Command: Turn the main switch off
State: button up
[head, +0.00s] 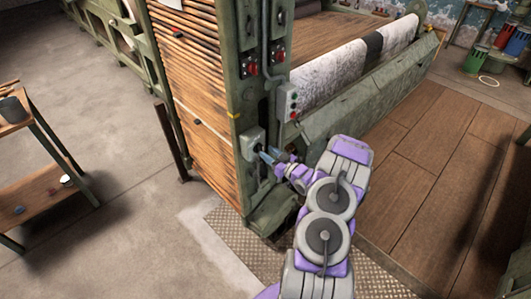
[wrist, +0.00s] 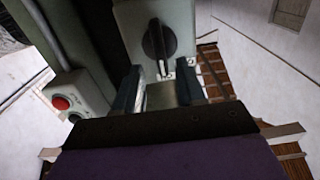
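The main switch is most likely the grey box (head: 252,143) low on the green machine post in the head view. In the wrist view it is a pale grey box with a black rotary knob (wrist: 159,40), whose grip stands nearly upright. My gripper (wrist: 157,87) is open, with its two dark fingers apart and nothing seen between them but the box's lower part. The knob shows just beyond the fingertips, and I cannot tell whether they touch the box. In the head view my gripper (head: 268,156) is at the box's right side, and the knob is hidden.
A push-button box (head: 288,102) hangs on the post just above and right of my gripper; its red button (wrist: 62,103) shows in the wrist view. Red knobs (head: 250,69) sit higher up. A slatted wooden panel (head: 190,80) is left of the post. Open floor (head: 110,230) lies left.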

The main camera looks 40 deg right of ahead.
aim_at(260, 149)
jog(key=shift+w+a+r, duration=0.1)
jog(key=shift+w+a, duration=0.05)
jog(key=shift+w, duration=1.1)
jog(key=shift+c, duration=0.2)
grip_shut()
